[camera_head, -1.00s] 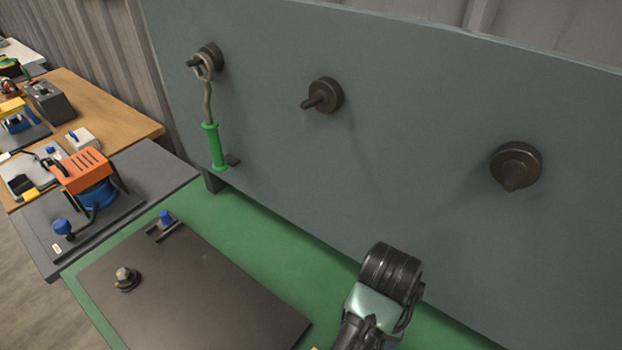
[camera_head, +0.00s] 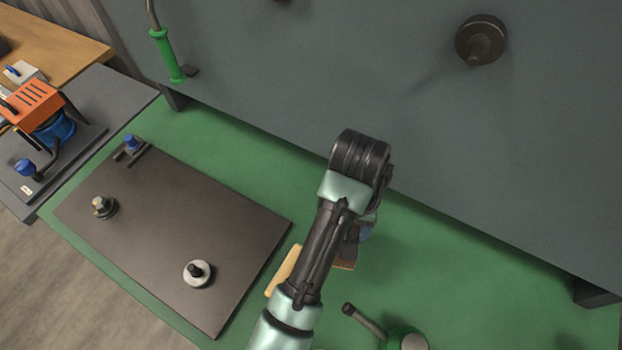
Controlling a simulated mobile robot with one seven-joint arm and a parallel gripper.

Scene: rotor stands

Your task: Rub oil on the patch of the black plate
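The black plate (camera_head: 180,215) lies flat on the green bench at the left. It carries a hex bolt (camera_head: 103,207), a white-rimmed round fitting with a dark stud (camera_head: 198,272), and a blue-capped part (camera_head: 131,143) at its far corner. I cannot make out a distinct patch on it. A green can with a dark spout (camera_head: 370,322) is partly in view at the bottom edge; I cannot tell what it holds. My arm rises from the bottom centre, right of the plate, and bends at the wrist. My gripper's fingers are hidden behind the arm.
A tan piece (camera_head: 284,271) and a brown block (camera_head: 343,262) lie partly hidden behind my arm. A grey upright panel with dark pegs (camera_head: 481,40) and a green-handled hook (camera_head: 168,56) stands behind the green bench (camera_head: 480,260). The bench right of my arm is mostly clear.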

